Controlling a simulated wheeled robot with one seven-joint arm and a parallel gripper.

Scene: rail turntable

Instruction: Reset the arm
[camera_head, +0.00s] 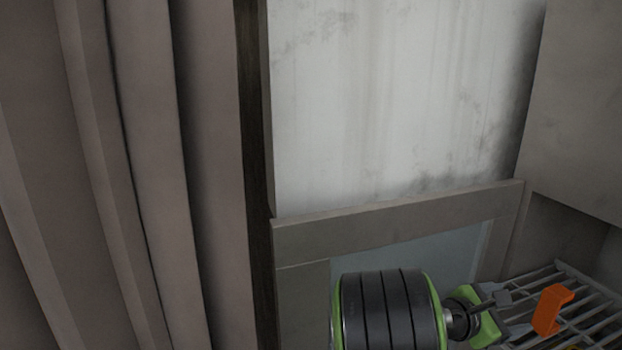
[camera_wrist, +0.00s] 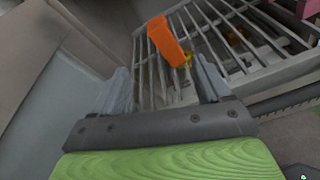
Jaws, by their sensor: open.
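My gripper (camera_wrist: 160,88) is open in the wrist view. Its two grey fingers stand apart with nothing held between them. Beyond the fingers is a white wire rack (camera_wrist: 225,62). An orange bracket-like piece (camera_wrist: 168,42) shows at the rack, ahead of the fingertips and apart from them. In the head view my gripper (camera_head: 512,312) is at the lower right, at the end of my black and green arm. The orange piece (camera_head: 552,310) is just to its right, over the rack bars (camera_head: 590,278).
A grey panel with a pale bluish inset (camera_head: 400,265) stands behind my arm. Tall brown-grey folds (camera_head: 150,150) fill the left side. A stained white wall (camera_head: 400,90) is at the back. A pink piece (camera_wrist: 308,8) shows at the wrist view's top right corner.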

